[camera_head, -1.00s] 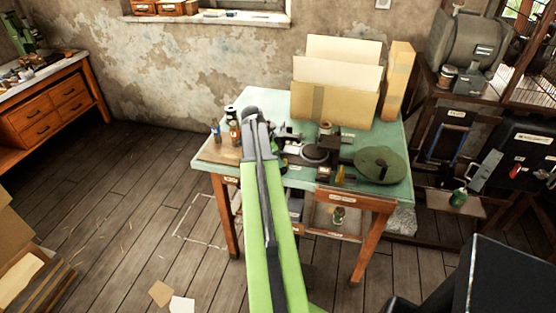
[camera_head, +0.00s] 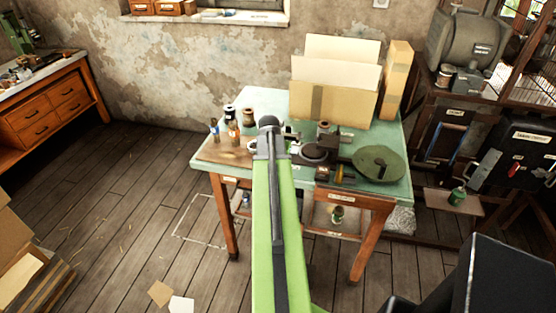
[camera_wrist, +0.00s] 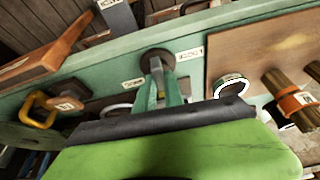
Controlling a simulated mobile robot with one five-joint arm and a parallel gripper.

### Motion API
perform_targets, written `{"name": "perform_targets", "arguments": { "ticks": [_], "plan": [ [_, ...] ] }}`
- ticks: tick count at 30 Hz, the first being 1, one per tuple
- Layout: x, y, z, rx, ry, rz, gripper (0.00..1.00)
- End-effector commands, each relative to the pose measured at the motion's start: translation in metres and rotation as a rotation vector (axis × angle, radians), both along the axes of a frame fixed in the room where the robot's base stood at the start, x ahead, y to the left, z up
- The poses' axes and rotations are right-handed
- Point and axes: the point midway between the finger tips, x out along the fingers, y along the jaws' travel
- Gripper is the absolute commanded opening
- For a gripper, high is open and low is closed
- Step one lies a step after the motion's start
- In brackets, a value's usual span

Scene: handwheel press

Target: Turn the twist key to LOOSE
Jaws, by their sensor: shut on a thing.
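In the wrist view my gripper (camera_wrist: 158,72) is shut on the twist key (camera_wrist: 157,54). A dark round part of the key shows just beyond the fingertips, and the rest is hidden between the fingers. A small white label (camera_wrist: 190,53) lies right of the key and another label (camera_wrist: 132,83) lies to its left; I cannot read either for certain. In the head view my green arm (camera_head: 275,220) reaches to the green-topped table (camera_head: 207,150) and hides the gripper and the key.
Cardboard folders (camera_head: 335,100) stand at the table's back. A dark press-like device (camera_head: 320,152) and a round green pad (camera_head: 378,163) are right of my arm. Small bottles (camera_head: 233,132) and spools (camera_head: 248,115) stand to its left. A yellow handle (camera_wrist: 40,110) is left in the wrist view.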

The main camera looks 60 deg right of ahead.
Motion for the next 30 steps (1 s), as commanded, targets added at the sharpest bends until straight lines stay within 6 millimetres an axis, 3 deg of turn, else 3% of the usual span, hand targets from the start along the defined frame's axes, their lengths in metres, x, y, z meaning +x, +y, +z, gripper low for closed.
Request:
{"name": "perform_targets", "arguments": {
  "ticks": [30],
  "plan": [
    [-0.0008, -0.0054, 0.0004, -0.004, -0.004, 0.963, 0.0]
  ]
}}
